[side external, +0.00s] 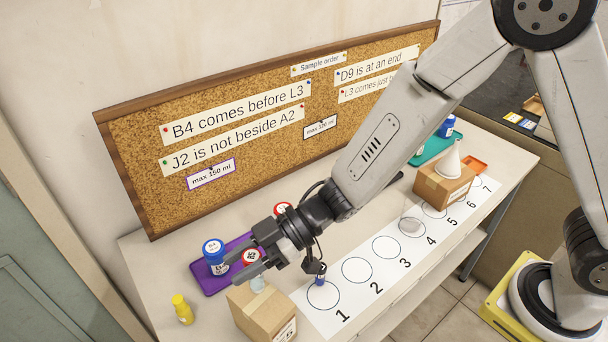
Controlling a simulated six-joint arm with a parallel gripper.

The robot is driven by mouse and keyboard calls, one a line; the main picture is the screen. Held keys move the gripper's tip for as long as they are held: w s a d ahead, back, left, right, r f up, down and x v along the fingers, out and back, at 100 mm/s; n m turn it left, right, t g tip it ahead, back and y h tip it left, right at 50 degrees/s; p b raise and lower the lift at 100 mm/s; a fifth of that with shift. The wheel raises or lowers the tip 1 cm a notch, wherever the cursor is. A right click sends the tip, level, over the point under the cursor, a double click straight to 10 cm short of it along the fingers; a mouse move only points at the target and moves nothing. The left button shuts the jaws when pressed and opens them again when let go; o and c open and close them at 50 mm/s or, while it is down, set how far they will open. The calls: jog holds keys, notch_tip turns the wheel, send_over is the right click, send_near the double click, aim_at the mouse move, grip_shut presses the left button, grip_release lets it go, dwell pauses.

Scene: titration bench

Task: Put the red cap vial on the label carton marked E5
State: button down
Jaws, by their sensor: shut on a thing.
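My gripper (242,266) is shut on the red cap vial (251,257), which has a dark diamond mark on its cap top. The vial's pale lower body (258,284) shows below the fingers. It appears upright, over or touching the top of a brown carton (262,314) at the front; I cannot tell if there is a gap. The carton has a white label on its right face, too small to read as E5. A second brown carton (432,187) stands at the back right with a white cone (451,160) on it.
A purple tray (204,279) with a blue cap bottle marked B4 (214,258) lies left of my gripper. Another red cap (281,208) shows behind my wrist. A yellow bottle (181,309) stands front left. A strip of numbered circles (371,285) runs right. A corkboard (140,140) stands behind.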

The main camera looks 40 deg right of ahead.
jog(key=shift+f, duration=1.75)
jog(key=shift+f, duration=0.15)
jog(key=shift+c, duration=1.6)
grip_release()
jog(key=shift+d+r, duration=0.35)
jog(key=shift+d, duration=0.15)
jog(key=v, duration=1.1)
jog(key=shift+s, duration=0.1)
